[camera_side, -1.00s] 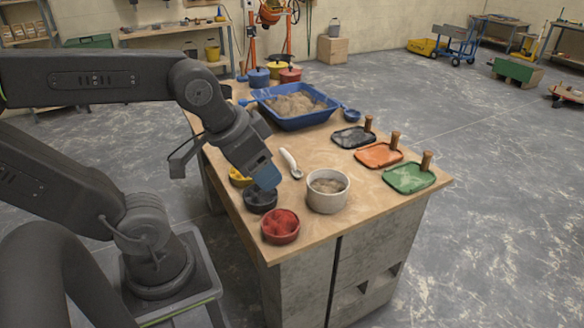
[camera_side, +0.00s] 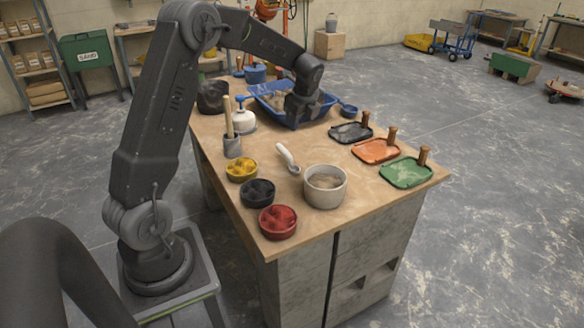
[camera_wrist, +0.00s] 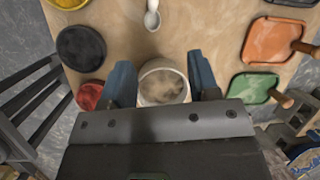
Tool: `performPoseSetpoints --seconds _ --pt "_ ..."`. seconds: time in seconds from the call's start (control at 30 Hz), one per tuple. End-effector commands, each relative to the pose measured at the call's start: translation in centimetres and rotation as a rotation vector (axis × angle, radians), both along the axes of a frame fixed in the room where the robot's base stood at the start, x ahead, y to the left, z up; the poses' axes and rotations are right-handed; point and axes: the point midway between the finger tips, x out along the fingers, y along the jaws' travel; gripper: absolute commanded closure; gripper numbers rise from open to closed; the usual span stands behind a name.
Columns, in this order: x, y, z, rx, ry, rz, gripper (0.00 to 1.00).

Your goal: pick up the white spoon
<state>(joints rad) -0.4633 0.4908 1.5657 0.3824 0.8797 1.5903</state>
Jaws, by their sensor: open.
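The white spoon (camera_side: 285,153) lies on the wooden table behind the white tub (camera_side: 325,193). In the wrist view, only the lower part of the spoon (camera_wrist: 152,16) shows at the top edge; the rest is out of frame. My gripper (camera_wrist: 162,84) is open and empty, its two blue fingers apart in the wrist view with the tub between them in the picture. In the side view, my gripper's end (camera_side: 302,112) overlaps the blue tray, and its fingers are hard to make out there. It seems well above the table.
Yellow (camera_side: 241,168), black (camera_side: 258,192) and red (camera_side: 278,221) bowls line the left edge. Black, orange (camera_side: 376,151) and green (camera_side: 405,173) floats with upright handles stand at right. The blue tray (camera_side: 275,110) holds sand. The table around the spoon is mostly clear.

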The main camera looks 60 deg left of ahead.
Motion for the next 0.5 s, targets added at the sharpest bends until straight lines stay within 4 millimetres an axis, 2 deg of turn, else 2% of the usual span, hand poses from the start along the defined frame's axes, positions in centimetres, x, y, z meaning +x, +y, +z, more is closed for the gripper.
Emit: performPoseSetpoints --seconds 0.03,0.1,0.2,0.37,0.5 --pt "0.3 1.7 -1.7 0.009 0.045 -0.044 0.45" --pt "0.6 3.4 -3.3 0.020 0.093 -0.106 0.45" --pt "0.8 5.0 -4.8 0.029 0.140 -0.167 0.45" --pt "0.8 6.1 -6.4 0.033 0.166 -0.199 0.45" --pt "0.7 6.9 -8.7 0.031 0.167 -0.198 0.45"
